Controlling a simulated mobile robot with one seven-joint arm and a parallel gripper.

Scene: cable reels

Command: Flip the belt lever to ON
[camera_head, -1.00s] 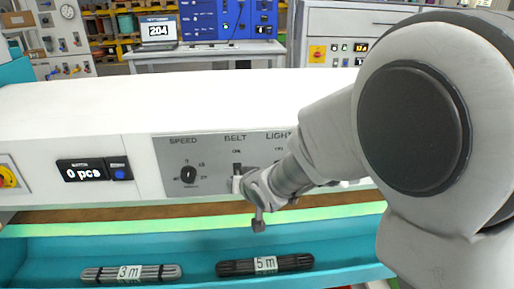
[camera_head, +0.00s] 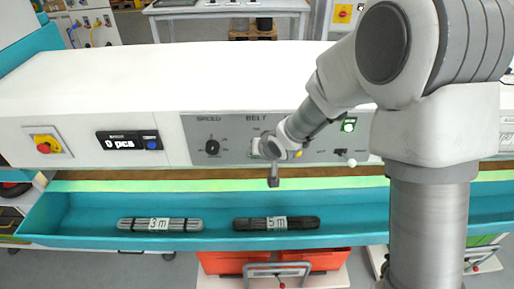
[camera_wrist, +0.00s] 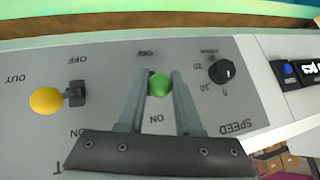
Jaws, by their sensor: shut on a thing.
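The belt lever shows in the wrist view as a green ball knob (camera_wrist: 160,86) on the grey panel, between an OFF label above it and an ON label below it in that upside-down view. My gripper (camera_wrist: 163,76) has its two fingers closed on either side of this knob. The lever's shaft is hidden, so I cannot tell which way it is thrown. In the head view my gripper (camera_head: 268,150) is at the panel under the BELT label and hides most of the lever.
A lever with a yellow knob (camera_wrist: 47,101) stands beside the belt lever, and the black SPEED dial (camera_wrist: 223,72) is on the other side. A lit green indicator (camera_head: 348,124) is further right. Below, a teal trough (camera_head: 80,212) holds the 3 m (camera_head: 190,225) and 5 m (camera_head: 300,223) bundles.

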